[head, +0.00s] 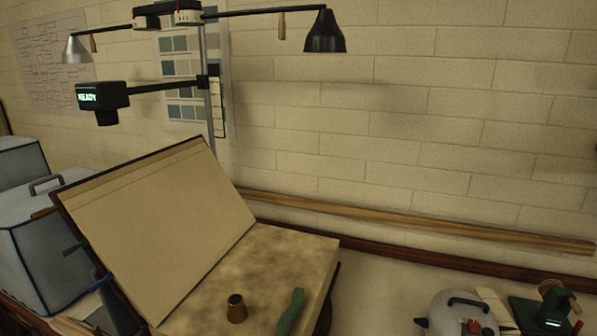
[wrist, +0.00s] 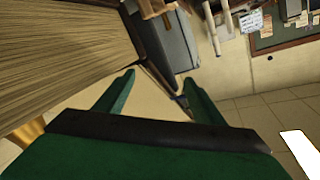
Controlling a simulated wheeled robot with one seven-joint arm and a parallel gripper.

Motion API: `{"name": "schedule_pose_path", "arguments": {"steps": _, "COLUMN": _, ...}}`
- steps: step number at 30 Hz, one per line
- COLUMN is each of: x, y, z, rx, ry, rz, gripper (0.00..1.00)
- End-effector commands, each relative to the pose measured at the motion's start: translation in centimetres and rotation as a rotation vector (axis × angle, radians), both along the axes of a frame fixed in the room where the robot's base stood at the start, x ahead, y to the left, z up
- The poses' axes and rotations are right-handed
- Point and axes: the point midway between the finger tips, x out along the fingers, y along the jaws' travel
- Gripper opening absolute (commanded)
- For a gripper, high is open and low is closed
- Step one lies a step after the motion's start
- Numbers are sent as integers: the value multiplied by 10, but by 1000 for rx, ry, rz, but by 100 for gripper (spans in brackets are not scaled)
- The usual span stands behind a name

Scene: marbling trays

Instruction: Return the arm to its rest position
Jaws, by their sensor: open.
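My gripper (wrist: 159,78) shows in the wrist view with its two green fingers spread apart and nothing between them. The fingers stand in front of a pale floor, beside a streaked brown surface (wrist: 60,45) at the upper left. In the head view, a green elongated shape (head: 291,312) rises at the bottom edge over the mottled surface; I cannot tell whether it is one of my fingers. A small dark cylinder with a brown top (head: 236,308) stands just left of it. The rest of my arm is not clearly seen.
A large open book-like case (head: 160,225) has its lid tilted up. A round-lidded pot (head: 460,315) and a green device (head: 545,312) sit at lower right. Tiled floor (wrist: 270,105) is open.

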Motion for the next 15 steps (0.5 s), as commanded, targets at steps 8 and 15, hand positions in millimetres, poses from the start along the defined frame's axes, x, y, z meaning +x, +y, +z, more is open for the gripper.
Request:
{"name": "schedule_pose_path", "arguments": {"steps": 8, "x": -25, "y": -55, "z": -54, "rx": 70, "ry": 49, "rz": -255, "gripper": 63}}
{"name": "schedule_pose_path", "arguments": {"steps": 15, "x": -66, "y": -113, "z": -101, "rx": 53, "ry": 70, "rz": -467, "gripper": 63}}
